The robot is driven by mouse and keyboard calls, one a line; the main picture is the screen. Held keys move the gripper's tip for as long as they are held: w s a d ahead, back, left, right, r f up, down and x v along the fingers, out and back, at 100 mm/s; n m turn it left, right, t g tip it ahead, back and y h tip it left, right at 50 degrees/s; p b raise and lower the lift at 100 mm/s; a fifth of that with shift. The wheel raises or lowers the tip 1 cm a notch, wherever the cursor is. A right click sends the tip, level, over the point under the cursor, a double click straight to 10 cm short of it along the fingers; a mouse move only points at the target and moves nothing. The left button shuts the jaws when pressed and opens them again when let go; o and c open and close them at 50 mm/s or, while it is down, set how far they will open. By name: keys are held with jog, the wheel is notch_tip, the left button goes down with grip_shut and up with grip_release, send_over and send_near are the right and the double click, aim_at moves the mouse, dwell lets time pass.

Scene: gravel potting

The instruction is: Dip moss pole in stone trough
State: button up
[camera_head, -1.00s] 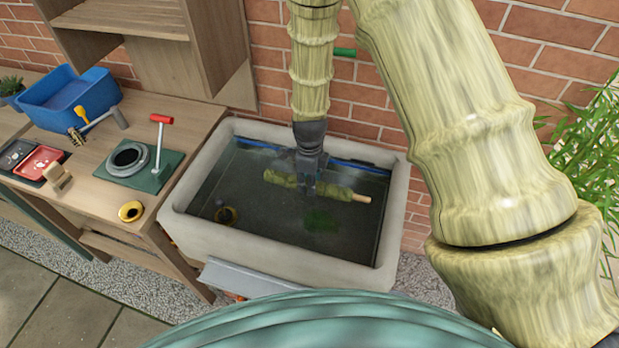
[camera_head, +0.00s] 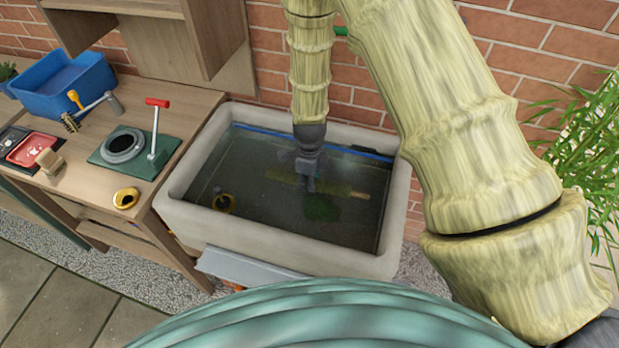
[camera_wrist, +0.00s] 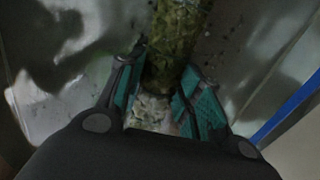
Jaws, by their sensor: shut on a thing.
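The stone trough (camera_head: 183,207) is a pale grey basin of dark water in the middle of the head view. The moss pole (camera_head: 340,190) is a green mossy rod with a bare tan end at the right; it lies level under the water, dimmed by it. It also shows in the wrist view (camera_wrist: 180,40), running up from between the fingers. My gripper (camera_head: 309,186) reaches down into the trough with its fingers under water, shut on the pole near its middle. Its teal-padded fingers (camera_wrist: 165,95) stand on either side of the pole in the wrist view.
A wooden bench at the left holds a blue bin (camera_head: 65,85), a red-handled tool on a green base (camera_head: 153,140) and a yellow ring (camera_head: 126,198). A brick wall stands behind.

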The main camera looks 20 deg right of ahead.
jog(key=shift+f+b, duration=0.8)
jog(key=shift+f, duration=1.25)
jog(key=shift+r, duration=0.1)
dwell(0.4)
notch_tip(320, 180, up, 19)
jog(key=p, duration=1.4)
jog(key=shift+r, duration=0.15)
dwell(1.1)
dwell(1.5)
jog(key=shift+r+p, duration=1.5)
